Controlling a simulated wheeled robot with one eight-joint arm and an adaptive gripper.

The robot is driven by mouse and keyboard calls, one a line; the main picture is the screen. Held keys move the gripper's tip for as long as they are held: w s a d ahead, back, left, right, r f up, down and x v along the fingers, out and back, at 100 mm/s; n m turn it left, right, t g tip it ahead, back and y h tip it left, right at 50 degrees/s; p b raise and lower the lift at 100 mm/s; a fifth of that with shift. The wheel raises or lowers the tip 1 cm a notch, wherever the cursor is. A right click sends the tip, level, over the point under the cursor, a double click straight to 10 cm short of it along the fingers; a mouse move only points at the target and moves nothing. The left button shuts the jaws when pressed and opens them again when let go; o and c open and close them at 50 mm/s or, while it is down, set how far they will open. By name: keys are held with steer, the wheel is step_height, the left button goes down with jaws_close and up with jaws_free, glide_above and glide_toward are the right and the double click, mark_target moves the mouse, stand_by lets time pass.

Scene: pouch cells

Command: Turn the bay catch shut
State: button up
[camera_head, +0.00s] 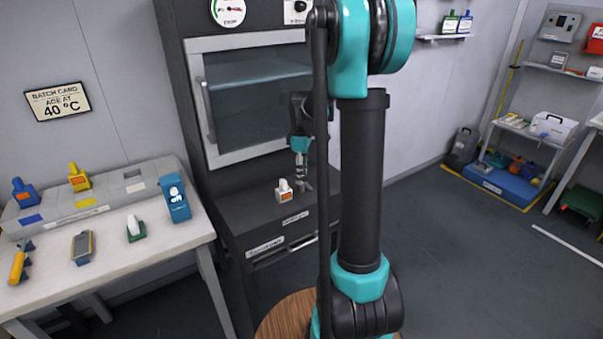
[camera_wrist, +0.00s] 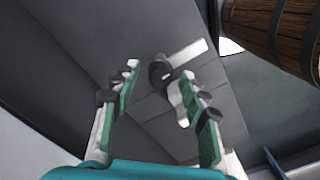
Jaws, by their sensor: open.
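In the wrist view, a small dark rounded piece with a light mark (camera_wrist: 160,72) lies ahead of my fingertips; it may be the bay catch, but I cannot tell whether it is turned. A pale piece (camera_wrist: 173,94) shows beside the right finger. My gripper (camera_wrist: 157,92) is open, its two green-padded fingers apart with nothing clearly held. In the head view my gripper (camera_head: 302,178) points down above the dark ledge (camera_head: 262,212), just right of a white block with an orange mark (camera_head: 284,192). No catch can be made out there.
A glass-doored cabinet (camera_head: 213,150) rises behind the ledge. A white label (camera_wrist: 188,55) shows in the wrist view. A bench (camera_head: 150,250) at left holds a blue block (camera_head: 25,193), a yellow block (camera_head: 79,179) and a blue holder (camera_head: 175,198). Open floor (camera_head: 470,260) lies right.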

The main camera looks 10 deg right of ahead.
steer(key=shift+c, duration=0.2)
jaws_close()
steer(key=shift+m, duration=0.4)
steer(key=m, duration=0.3)
steer(key=shift+m, duration=0.4)
steer(key=m, duration=0.9)
steer(key=shift+d, duration=0.1)
steer(key=m, duration=0.4)
steer(key=shift+m, duration=0.3)
